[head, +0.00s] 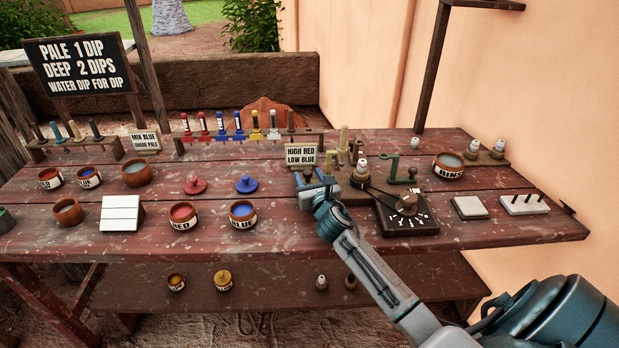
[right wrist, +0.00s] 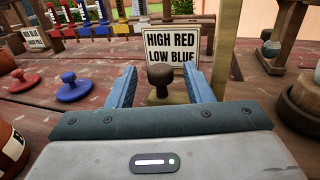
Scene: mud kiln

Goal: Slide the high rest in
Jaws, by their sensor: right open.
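My right gripper (head: 314,175) is open in front of the small sign (head: 301,155) reading HIGH RED, LOW BLUE. In the right wrist view its two blue fingers (right wrist: 159,76) stand on either side of a dark brown round knob (right wrist: 160,80), with a gap on each side. The knob sits on a tan wooden piece, its lower part hidden by the gripper body. A tan upright post (right wrist: 227,45) stands just right of the fingers; tan posts also show behind the gripper in the head view (head: 343,138). I cannot tell which piece is the high rest. My left gripper is not in view.
Right of my gripper are a dark dial board (head: 408,217), a green hooked stand (head: 401,178) and a RINSE bowl (head: 448,166). Red (head: 195,184) and blue (head: 246,184) knobbed lids lie to the left. A rack of coloured tools (head: 238,132) stands behind.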

